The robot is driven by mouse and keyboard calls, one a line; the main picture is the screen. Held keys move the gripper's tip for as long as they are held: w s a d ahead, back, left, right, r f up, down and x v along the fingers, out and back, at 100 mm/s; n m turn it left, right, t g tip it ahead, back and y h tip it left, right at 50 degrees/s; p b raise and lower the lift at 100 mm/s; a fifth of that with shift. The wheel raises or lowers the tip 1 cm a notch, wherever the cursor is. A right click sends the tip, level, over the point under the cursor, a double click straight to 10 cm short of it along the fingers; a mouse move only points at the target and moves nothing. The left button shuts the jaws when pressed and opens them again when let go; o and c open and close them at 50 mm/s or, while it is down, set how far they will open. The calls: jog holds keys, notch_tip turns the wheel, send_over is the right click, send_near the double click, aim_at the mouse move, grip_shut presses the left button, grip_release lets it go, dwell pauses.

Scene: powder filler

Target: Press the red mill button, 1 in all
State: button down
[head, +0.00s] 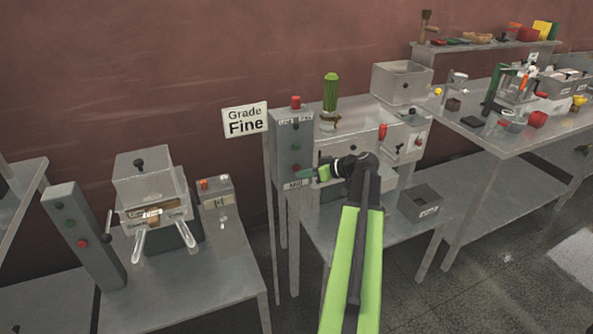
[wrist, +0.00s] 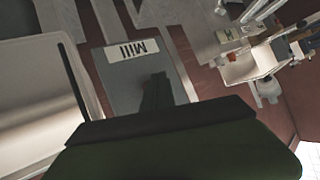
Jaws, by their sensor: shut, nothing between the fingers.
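The mill control post (head: 283,142) is a grey upright box with a "Mill" label (head: 295,185) low on its front. Green buttons (head: 296,126) sit on its upper front. The red mill button (head: 297,168) shows as a small reddish spot low on the front, just above the label. My gripper (head: 306,173) is shut and empty, its tips right at this spot; I cannot tell whether they touch it. In the wrist view the shut fingers (wrist: 155,90) point at the grey post face (wrist: 125,75) beside the upside-down label; the button is hidden there.
A red cap (head: 296,101) tops the post. A "Grade Fine" sign (head: 245,120) stands to its left. The mill body (head: 350,140) is at its right. Another post (head: 80,235) with green and red buttons stands at the left. An open tray (head: 425,204) lies right of my arm.

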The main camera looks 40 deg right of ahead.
jog(key=s, duration=0.1)
jog(key=s+a, duration=0.1)
jog(key=s, duration=0.1)
jog(key=s+a, duration=0.1)
jog(key=shift+s, duration=0.3)
dwell(0.6)
